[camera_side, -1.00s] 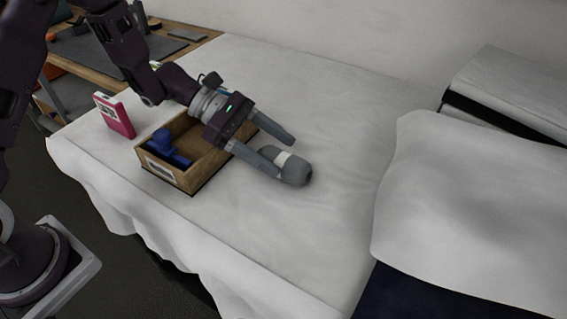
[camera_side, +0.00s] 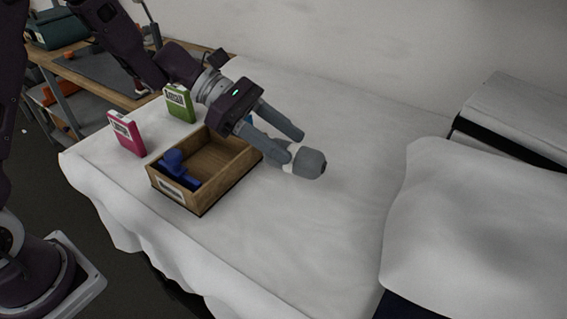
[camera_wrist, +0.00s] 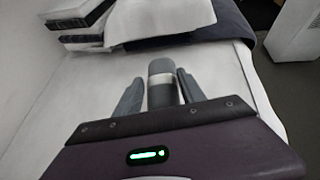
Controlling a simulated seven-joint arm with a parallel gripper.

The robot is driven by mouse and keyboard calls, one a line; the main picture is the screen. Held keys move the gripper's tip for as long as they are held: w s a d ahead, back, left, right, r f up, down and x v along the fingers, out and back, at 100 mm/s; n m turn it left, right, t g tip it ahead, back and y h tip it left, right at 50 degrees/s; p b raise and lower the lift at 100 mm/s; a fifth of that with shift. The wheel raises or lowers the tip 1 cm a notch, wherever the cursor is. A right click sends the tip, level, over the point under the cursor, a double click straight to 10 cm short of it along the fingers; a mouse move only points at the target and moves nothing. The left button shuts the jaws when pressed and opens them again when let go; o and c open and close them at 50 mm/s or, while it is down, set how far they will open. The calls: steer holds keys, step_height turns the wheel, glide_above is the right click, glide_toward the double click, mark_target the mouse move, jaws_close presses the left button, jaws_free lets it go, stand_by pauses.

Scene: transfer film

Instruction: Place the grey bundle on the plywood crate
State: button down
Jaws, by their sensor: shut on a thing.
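The grey bundle (camera_side: 311,163), a rolled cylinder with a pale band, is held between the fingers of my gripper (camera_side: 284,145), to the right of the plywood crate. It appears raised above the white sheet. In the wrist view the bundle (camera_wrist: 161,68) stands between the two fingers of my gripper (camera_wrist: 160,88), its far end sticking out past them. The plywood crate (camera_side: 183,193) is an open wooden box with a label on its front, standing on the sheet. A blue object (camera_side: 178,170) lies inside its left part. My gripper partly covers the crate's far right corner.
A pink box (camera_side: 127,133) and a green box (camera_side: 179,103) stand left of and behind the crate. A bit of something blue (camera_side: 249,120) shows behind my gripper. A white pillow (camera_side: 475,220) lies at the right. The sheet (camera_side: 300,230) in front is clear.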

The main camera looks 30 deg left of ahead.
steer(key=shift+w+a+r, duration=0.15)
steer(key=shift+a+r, duration=0.9)
steer(key=a+n+t, duration=0.1)
steer(key=a+t, duration=0.1)
steer(key=a, duration=0.5)
steer(key=n+t+y, duration=0.1)
steer(key=n, duration=0.1)
glide_above(203, 165)
step_height(203, 165, down, 9)
steer(key=shift+r, duration=0.1)
steer(key=c, duration=0.7)
jaws_free()
